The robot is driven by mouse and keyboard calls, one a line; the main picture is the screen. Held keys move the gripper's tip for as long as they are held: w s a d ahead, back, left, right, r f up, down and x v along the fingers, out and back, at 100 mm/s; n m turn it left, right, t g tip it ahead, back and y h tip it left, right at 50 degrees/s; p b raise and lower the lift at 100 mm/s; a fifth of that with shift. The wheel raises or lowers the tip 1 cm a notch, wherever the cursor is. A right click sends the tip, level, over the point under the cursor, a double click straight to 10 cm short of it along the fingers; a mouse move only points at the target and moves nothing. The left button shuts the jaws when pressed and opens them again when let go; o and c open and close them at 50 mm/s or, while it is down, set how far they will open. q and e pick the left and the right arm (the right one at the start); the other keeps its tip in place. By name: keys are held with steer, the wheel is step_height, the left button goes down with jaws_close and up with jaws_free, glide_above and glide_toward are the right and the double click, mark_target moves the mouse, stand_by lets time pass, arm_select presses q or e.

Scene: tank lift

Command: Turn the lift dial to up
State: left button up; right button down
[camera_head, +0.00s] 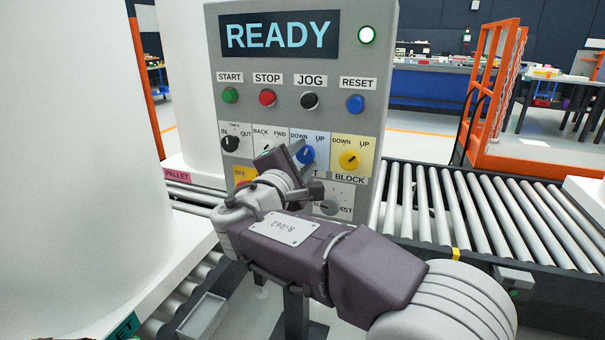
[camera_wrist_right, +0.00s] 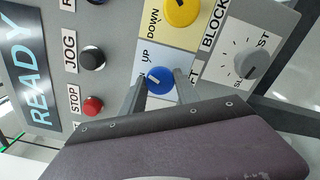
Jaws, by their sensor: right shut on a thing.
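The lift dial (camera_head: 307,155) is a blue knob on a pale blue plate marked DOWN and UP, in the middle of the grey control panel (camera_head: 385,60). Its name label is mostly hidden behind my right gripper (camera_head: 301,156). In the right wrist view the blue dial (camera_wrist_right: 160,80) sits between the two fingers of my right gripper (camera_wrist_right: 160,82), which is shut on it. I cannot tell clearly which way the dial's mark points. My left gripper is in neither view.
A yellow block dial (camera_head: 349,160) is close right of the blue one, and a black dial (camera_head: 230,143) is at the left. Push buttons sit above, including a red stop button (camera_head: 267,97). The screen (camera_head: 279,35) reads READY. A roller conveyor (camera_head: 480,205) runs right of the panel.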

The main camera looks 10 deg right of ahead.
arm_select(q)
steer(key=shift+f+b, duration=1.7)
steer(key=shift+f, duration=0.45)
arm_select(e)
steer(key=shift+f+m, duration=0.1)
steer(key=shift+m, duration=1.7)
steer(key=c, duration=0.9)
jaws_free()
arm_select(q)
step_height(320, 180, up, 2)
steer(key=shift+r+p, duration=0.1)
steer(key=shift+p, duration=0.95)
arm_select(e)
steer(key=v, duration=0.9)
